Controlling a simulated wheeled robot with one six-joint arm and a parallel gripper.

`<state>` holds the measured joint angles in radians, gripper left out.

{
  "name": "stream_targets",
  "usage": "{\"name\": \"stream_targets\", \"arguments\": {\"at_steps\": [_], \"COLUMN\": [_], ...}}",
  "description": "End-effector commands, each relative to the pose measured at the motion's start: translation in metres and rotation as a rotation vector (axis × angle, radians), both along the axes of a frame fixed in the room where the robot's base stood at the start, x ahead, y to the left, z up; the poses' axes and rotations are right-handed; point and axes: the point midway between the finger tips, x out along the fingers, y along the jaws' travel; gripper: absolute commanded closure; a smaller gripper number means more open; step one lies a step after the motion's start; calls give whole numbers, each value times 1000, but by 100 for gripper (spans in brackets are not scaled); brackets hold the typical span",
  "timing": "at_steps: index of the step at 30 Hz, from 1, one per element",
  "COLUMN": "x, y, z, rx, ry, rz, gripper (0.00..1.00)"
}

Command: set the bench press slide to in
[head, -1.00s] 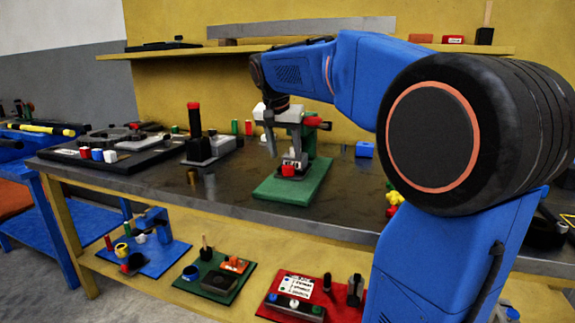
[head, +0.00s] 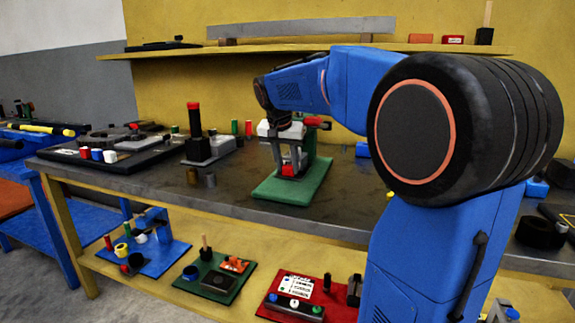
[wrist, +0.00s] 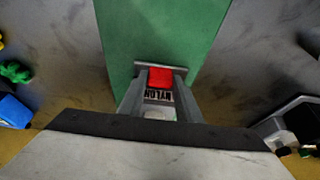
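The bench press stands on a green base plate (head: 268,190) on the workbench, with a grey and green frame and a red-ended lever (head: 317,121). Its slide has a red block (head: 288,170) low at the front. In the wrist view the red block (wrist: 160,77) sits at the middle, with a dark-lettered label just below it. My gripper (wrist: 160,88) points down over the slide. Its two grey fingers stand apart on either side of the red block, and contact cannot be told. My wrist hides part of the press top in the head view.
A black post with a red top (head: 194,130) stands left of the press, with small metal cylinders in front. A blue block (head: 362,149) lies to the right. The shelf (head: 180,52) runs behind. Bare bench lies on both sides of the green plate.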

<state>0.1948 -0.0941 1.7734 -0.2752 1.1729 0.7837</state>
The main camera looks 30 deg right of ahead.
Motion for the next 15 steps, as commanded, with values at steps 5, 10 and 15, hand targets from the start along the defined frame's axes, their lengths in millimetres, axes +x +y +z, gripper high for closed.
{"name": "stream_targets", "arguments": {"at_steps": [5,10,15], "x": [3,17,28], "y": [-3,-21,-35], "z": [0,0,1], "rx": [0,1,-1], "ry": [0,-1,-2], "rz": [0,-3,-1], "gripper": [100,100,100]}}
